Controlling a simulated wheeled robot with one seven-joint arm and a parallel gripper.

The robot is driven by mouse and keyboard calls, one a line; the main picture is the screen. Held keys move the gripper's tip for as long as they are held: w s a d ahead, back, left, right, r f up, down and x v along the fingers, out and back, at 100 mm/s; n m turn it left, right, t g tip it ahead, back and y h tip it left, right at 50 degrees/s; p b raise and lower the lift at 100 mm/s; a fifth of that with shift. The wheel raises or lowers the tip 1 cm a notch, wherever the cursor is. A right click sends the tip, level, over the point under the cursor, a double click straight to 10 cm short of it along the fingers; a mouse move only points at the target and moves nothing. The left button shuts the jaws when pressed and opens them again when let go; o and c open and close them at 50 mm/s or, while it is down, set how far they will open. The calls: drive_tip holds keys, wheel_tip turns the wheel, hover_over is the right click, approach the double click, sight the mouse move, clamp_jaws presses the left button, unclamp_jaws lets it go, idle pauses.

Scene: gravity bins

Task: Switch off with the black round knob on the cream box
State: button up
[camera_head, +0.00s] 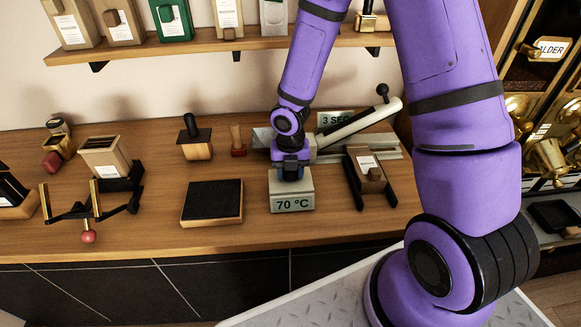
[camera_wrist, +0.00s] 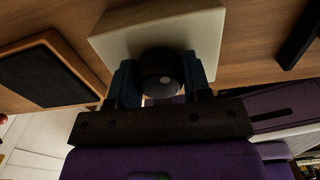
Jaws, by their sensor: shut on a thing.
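The cream box (camera_head: 292,204) stands on the wooden counter with "70 °C" on its front face. My gripper (camera_head: 291,172) points down at its top, and the black knob is hidden behind it in the head view. In the wrist view the black round knob (camera_wrist: 160,72) sits on the cream box (camera_wrist: 205,32), between the two fingers of my gripper (camera_wrist: 160,82). The fingers are shut on the knob, one on each side. A small pale mark shows on the knob.
A dark pad on a wooden base (camera_head: 212,201) lies just left of the box. A wooden block in a black-armed holder (camera_head: 370,175) stands to the right. Behind is a long-handled press (camera_head: 360,122) with a "3 SEC" sign (camera_head: 335,119). A shelf (camera_head: 215,43) hangs above.

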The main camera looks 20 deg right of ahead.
drive_tip(key=n, duration=0.6)
drive_tip(key=shift+f, duration=0.1)
drive_tip(key=shift+s, duration=0.1)
drive_tip(key=o, duration=0.9)
drive_tip(key=shift+o, duration=0.2)
drive_tip(key=shift+r, duration=2.55)
